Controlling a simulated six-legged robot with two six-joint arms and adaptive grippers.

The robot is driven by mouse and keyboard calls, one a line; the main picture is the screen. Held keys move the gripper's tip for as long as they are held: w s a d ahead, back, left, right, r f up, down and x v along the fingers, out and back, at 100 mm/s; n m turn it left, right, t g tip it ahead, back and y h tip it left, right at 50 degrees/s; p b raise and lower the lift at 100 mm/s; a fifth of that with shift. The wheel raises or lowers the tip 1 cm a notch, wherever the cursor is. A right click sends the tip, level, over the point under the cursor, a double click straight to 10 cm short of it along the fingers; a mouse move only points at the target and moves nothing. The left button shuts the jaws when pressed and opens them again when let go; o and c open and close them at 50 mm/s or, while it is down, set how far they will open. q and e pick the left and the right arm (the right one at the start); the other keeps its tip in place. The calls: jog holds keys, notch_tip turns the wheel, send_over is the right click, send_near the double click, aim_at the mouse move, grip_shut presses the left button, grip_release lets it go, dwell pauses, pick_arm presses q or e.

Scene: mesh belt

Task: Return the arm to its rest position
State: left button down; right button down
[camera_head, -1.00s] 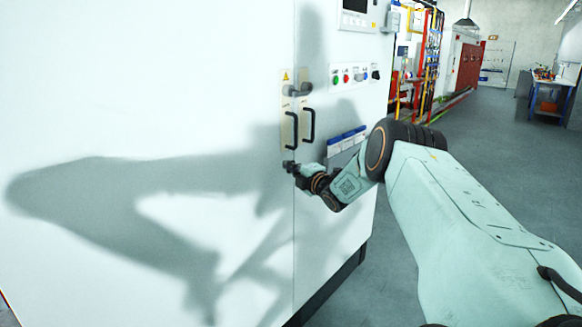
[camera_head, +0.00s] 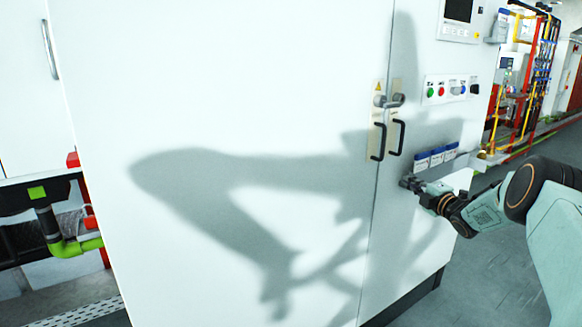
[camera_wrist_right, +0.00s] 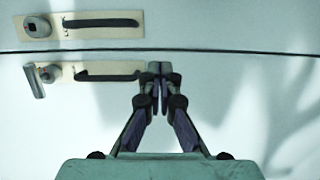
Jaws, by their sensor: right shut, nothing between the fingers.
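My right arm (camera_head: 485,212) comes in from the right in the head view, pale green with dark joints. My right gripper (camera_head: 405,182) is in front of the white cabinet (camera_head: 240,80), a little below the two black door handles (camera_head: 397,137). In the right wrist view, the fingers of the right gripper (camera_wrist_right: 160,70) are together with nothing between them. The handle plates (camera_wrist_right: 95,72) lie just left of the fingertips there. Whether the fingertips touch the door cannot be told. My left gripper is not in view.
A latch (camera_head: 390,101) sits above the handles. A button panel (camera_head: 452,88) and blue-topped boxes (camera_head: 436,157) are on the cabinet to the right. Green piping (camera_head: 72,245) stands at the left. Open floor (camera_head: 485,280) lies to the right.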

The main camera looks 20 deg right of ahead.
jog(key=s+a+f+m+g, duration=0.3)
jog(key=a+f+m+g, duration=0.1)
jog(key=a+f+m, duration=1.05)
jog(key=s+a+f+m+g+y, duration=0.1)
jog(key=s+a+f+g, duration=0.1)
jog(key=s+a+f, duration=0.4)
jog(key=s+a+f+m+g+y, duration=0.1)
jog(key=s+a+f+g, duration=0.15)
jog(key=a+f, duration=0.45)
jog(key=s+a+f+m+g+y+b, duration=0.1)
jog(key=s+a+f+g, duration=0.15)
jog(key=s+a, duration=0.55)
jog(key=s+a+f+m+g, duration=0.1)
jog(key=s+a+f+g, duration=0.3)
jog(key=s, duration=0.6)
jog(key=s+a+r+n+g, duration=0.1)
jog(key=s+a, duration=0.2)
jog(key=s, duration=0.5)
jog(key=s+a+r+g+b, duration=0.1)
jog(key=s+a+r, duration=0.1)
jog(key=s, duration=0.6)
jog(key=shift+a+n+g, duration=0.35)
jog(key=shift+a+g, duration=0.05)
jog(key=shift+a, duration=0.15)
